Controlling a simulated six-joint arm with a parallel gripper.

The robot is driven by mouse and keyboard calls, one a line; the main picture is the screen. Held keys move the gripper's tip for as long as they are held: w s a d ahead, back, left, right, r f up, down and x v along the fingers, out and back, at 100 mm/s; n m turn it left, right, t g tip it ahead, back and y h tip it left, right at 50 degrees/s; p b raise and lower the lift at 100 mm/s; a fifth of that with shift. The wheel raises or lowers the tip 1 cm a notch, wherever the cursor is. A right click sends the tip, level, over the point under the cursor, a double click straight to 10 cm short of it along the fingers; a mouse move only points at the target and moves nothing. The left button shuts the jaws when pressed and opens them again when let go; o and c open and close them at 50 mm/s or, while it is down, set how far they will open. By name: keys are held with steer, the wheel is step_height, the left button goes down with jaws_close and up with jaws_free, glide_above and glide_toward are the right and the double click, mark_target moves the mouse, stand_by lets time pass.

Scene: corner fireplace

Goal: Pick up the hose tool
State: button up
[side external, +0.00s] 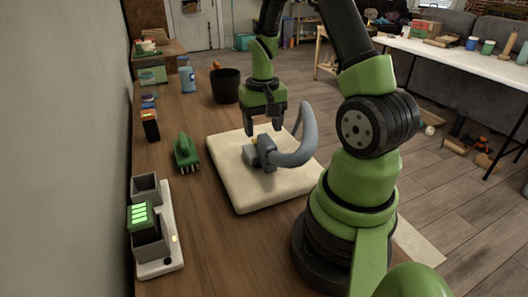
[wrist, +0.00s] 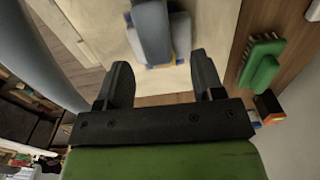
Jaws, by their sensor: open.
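The hose tool (side external: 265,151) is a grey body with a thick curved grey hose, lying on a cream square pad (side external: 235,188) on the wooden table. In the wrist view its grey and blue body (wrist: 152,35) lies ahead of the fingers, and the hose (wrist: 35,45) curves along the left. My gripper (side external: 264,129) points down just above and behind the tool's body in the side view. Its two fingers (wrist: 160,82) are apart with nothing between them. Whether a fingertip touches the tool cannot be told.
A green brush (side external: 186,153) lies left of the pad, and a charger base (side external: 160,265) with a green-lit block stands at the front left. A black pot (side external: 225,86) and a blue can (side external: 187,80) stand farther back. The table between brush and pad is clear.

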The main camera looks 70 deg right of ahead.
mark_target(264, 135)
step_height(264, 135, down, 5)
steer(key=shift+s+f, duration=0.1)
stand_by(0.3)
jaws_close()
